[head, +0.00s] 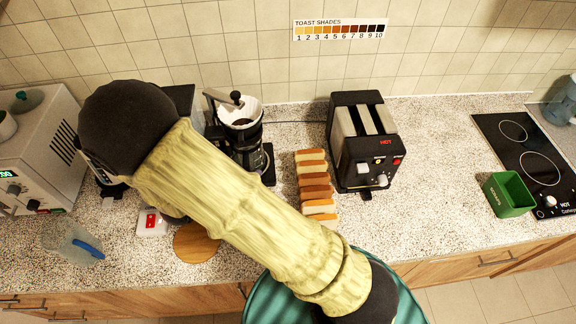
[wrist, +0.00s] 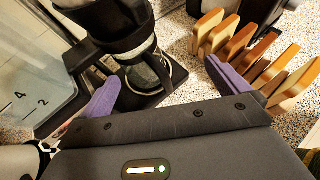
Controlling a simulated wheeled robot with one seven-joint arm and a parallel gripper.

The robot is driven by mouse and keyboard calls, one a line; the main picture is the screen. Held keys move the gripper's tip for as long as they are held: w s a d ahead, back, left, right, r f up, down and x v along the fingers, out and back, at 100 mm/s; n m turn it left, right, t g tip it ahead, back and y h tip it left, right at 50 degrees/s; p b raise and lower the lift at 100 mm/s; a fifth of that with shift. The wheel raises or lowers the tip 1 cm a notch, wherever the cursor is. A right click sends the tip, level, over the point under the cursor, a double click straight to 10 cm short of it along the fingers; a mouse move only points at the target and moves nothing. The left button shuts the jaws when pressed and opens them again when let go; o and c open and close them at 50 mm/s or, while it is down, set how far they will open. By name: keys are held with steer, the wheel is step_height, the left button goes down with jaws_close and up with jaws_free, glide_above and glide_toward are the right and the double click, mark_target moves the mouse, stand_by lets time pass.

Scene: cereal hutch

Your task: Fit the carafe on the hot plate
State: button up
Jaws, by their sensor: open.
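The carafe (wrist: 146,74) is a clear glass vessel with a dark upper part. In the wrist view it stands low in the black coffee maker (wrist: 112,22), over the dark base with the hot plate (wrist: 172,90). I cannot tell whether it sits fully flat on the plate. In the head view the coffee maker (head: 240,128) has a white filter at its top, and my arm partly covers the area to its left. My gripper (wrist: 161,72) is open, with its two purple fingers spread wide on either side of the carafe's front. Nothing is between the fingers.
Bread slices (head: 316,185) stand in a row right of the coffee maker, close to my right finger. A clear container with number marks (wrist: 30,65) is at the left. A round wooden board (head: 198,243) lies in front.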

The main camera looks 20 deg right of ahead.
steer(key=s+d+r+m+g+y, duration=0.3)
steer(key=d+m, duration=0.4)
steer(key=m, duration=0.6)
steer(key=s+d+r+m+g+y, duration=0.3)
steer(key=s+d+r+m+y, duration=0.2)
steer(key=m, duration=0.9)
steer(key=s+d, duration=0.2)
steer(key=s, duration=0.1)
steer(key=shift+r+y, duration=0.4)
steer(key=shift+d, duration=0.1)
step_height(320, 180, down, 2)
steer(key=shift+f+b, duration=0.15)
steer(key=shift+b, duration=1)
steer(key=shift+s, duration=0.15)
